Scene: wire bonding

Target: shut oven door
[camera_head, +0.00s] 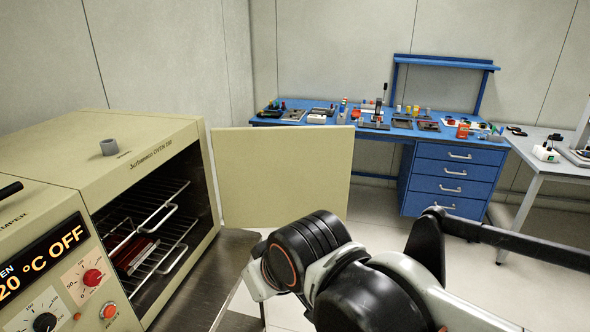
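The beige oven (110,150) stands at the left with its front opening uncovered. Its flat beige door (283,178) is swung wide open, out to the right of the opening. Inside are wire racks (150,232) with a reddish item (138,255) on a lower level. My arm fills the bottom middle of the view, in front of and below the door. I cannot make out the fingers of my gripper. No contact between my arm and the door can be told from this view.
The oven's control panel (60,270) reads "OFF" and has several knobs. A metal surface (208,280) lies before the oven. A blue workbench (455,150) with drawers and many small items stands behind, and a grey table (562,165) at the right. Open floor lies between.

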